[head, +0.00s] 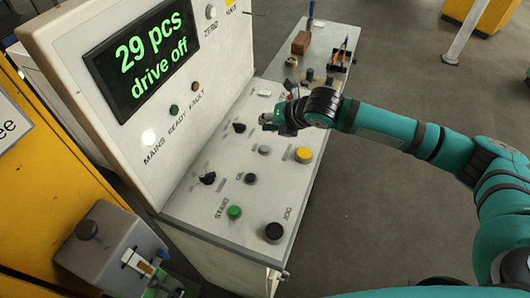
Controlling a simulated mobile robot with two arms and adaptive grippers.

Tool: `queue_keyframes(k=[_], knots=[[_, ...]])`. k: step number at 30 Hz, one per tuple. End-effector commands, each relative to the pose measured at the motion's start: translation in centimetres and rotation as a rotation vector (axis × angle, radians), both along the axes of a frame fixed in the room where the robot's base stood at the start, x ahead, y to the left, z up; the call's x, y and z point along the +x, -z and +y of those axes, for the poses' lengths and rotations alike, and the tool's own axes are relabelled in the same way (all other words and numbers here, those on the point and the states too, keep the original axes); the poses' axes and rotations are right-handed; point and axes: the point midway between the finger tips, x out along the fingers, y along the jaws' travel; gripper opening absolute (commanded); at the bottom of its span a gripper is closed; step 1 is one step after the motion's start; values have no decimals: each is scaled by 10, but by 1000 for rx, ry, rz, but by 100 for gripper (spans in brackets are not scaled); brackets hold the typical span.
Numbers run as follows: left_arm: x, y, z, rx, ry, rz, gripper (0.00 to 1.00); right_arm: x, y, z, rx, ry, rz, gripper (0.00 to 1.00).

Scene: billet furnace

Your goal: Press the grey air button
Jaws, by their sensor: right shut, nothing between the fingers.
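The sloped control desk (222,190) carries several knobs and buttons. A small grey button (265,150) sits in its middle, left of a yellow button (304,155); its label is too small to read, so I cannot tell if it is the air button. My right gripper (267,120) is shut and empty over the upper part of the desk, a little above the grey button in the picture. I cannot tell how high it is over the surface, and the arm hides part of the desk's far end. My left gripper is not in view.
Black knobs (208,178), a green button (234,212) and a large black button (274,232) lie nearer. The upright panel's display (145,55) reads "29 pcs drive off". A brown block (301,42) and pliers (341,54) lie behind.

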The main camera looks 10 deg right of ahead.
Motion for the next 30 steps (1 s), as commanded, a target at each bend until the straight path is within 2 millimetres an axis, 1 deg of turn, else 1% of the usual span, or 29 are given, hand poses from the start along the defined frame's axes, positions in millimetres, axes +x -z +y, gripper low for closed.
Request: queue_keyframes(k=[1, 6, 8, 9, 12, 16, 30], knots=[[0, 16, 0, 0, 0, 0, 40, 0, 14, 0, 0, 0, 0, 0], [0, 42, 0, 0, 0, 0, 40, 0, 36, 0, 0, -1, -1, 0], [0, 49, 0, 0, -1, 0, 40, 0, 42, 0, -1, -1, 0, 0], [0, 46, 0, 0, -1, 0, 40, 0, 44, 0, -1, 0, 1, 0], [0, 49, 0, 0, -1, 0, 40, 0, 53, 0, -1, 1, -1, 0], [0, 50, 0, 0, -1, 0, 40, 0, 59, 0, 0, 1, -1, 0], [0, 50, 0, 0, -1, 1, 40, 0, 59, 0, 0, 1, -1, 0]])
